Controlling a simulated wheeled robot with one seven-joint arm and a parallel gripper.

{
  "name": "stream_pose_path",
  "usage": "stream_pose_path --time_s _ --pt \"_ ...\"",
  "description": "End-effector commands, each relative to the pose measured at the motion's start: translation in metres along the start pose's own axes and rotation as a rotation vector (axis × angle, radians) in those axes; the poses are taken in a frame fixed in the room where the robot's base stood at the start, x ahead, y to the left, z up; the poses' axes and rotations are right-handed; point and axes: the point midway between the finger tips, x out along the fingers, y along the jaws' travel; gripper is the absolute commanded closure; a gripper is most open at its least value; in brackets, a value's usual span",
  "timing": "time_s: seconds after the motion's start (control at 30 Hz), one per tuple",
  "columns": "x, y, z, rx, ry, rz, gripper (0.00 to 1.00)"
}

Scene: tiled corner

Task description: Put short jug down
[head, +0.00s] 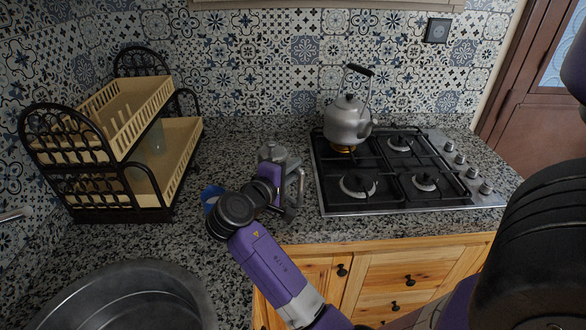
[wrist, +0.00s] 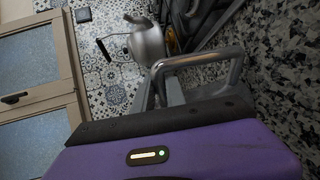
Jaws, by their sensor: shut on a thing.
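The short jug (head: 272,152) is a grey metal vessel with a lid and an angular handle. In the head view it is at the counter's middle, left of the stove, partly hidden behind my arm. My gripper (head: 279,190) is at its handle side and shut on it. In the wrist view, the grey handle (wrist: 205,58) loops just beyond the purple gripper body, near the fingers (wrist: 163,92). The jug looks upright. I cannot tell whether its base touches the counter, because my arm hides it.
A kettle (head: 347,122) stands on the back left burner of the gas stove (head: 330,196). A two-tier dish rack (head: 150,205) stands left, with a glass inside. A blue item (head: 211,194) is partly behind my wrist. A sink (head: 125,285) is front left. Granite counter (head: 238,146) shows behind the jug.

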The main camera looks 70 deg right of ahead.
Motion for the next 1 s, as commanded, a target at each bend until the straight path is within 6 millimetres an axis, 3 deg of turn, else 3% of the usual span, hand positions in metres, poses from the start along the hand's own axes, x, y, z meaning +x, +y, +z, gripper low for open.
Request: stream_pose_path --time_s 0.07,0.1,0.2,0.8,1.0 --pt "0.0003 -0.0014 -0.0002 0.001 0.000 0.001 1.00" --pt "0.0003 -0.0018 -0.0001 0.000 0.000 0.000 0.78" --pt "0.0003 -0.0016 -0.0001 0.000 0.000 0.000 0.62" --pt "0.0001 -0.0014 -0.0002 0.000 0.000 0.000 0.62" --pt "-0.0087 0.0000 -0.0005 -0.001 0.002 0.000 0.62"
